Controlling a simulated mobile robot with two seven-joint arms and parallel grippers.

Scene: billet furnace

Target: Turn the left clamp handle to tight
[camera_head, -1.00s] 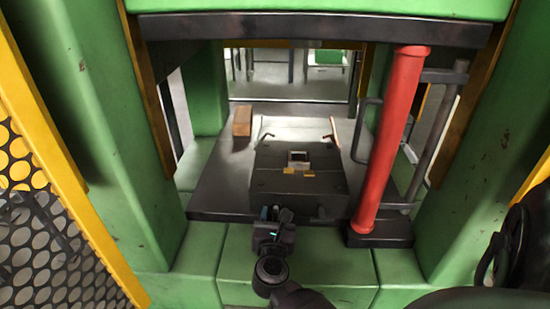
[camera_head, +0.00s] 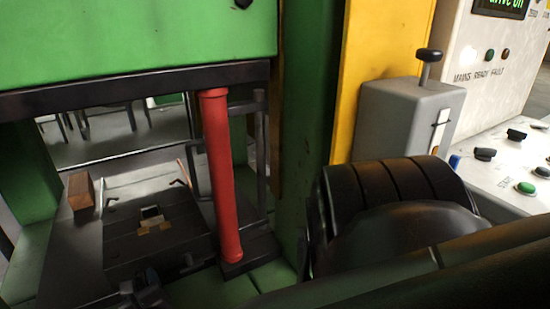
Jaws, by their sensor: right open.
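The left clamp handle (camera_head: 109,203) is a small bent metal handle at the left edge of a dark die block (camera_head: 150,243) on the press bed. A second handle (camera_head: 182,172) with a reddish part stands at the block's right edge. Whether either is tight cannot be told. My right gripper (camera_head: 140,281) is at the bottom edge of the view, in front of the block and apart from the left handle. It is open, dark and partly cut off. My left gripper is not in view.
A red column (camera_head: 222,175) stands right of the block. A brown block (camera_head: 80,191) lies at the bed's left. The green press head (camera_head: 130,45) hangs above. At right are a grey lever box (camera_head: 400,115) and a white control panel (camera_head: 510,195) with knobs and a green button.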

